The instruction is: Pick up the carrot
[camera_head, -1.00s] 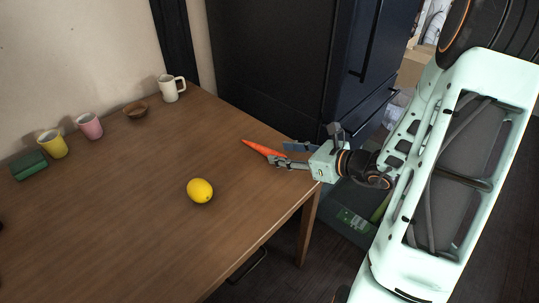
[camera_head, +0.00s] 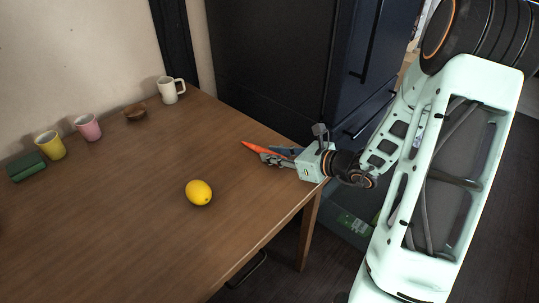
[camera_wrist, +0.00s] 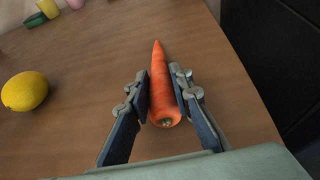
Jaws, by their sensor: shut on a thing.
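The carrot (camera_wrist: 160,82) is orange and lies between the two fingers of my gripper (camera_wrist: 161,92) in the wrist view, its thick end toward my palm and its tip pointing away. The fingers are closed on its sides. In the head view the carrot (camera_head: 254,147) shows at the table's right edge, its tip pointing left. My gripper (camera_head: 272,154) hides its thick end. I cannot tell whether the carrot touches the table.
A lemon (camera_head: 199,193) lies on the wooden table (camera_head: 130,215), left of and nearer than the carrot. Yellow, pink and white mugs (camera_head: 171,90), a brown bowl (camera_head: 135,111) and a green block (camera_head: 26,167) stand along the wall. A dark fridge (camera_head: 275,75) stands behind the table.

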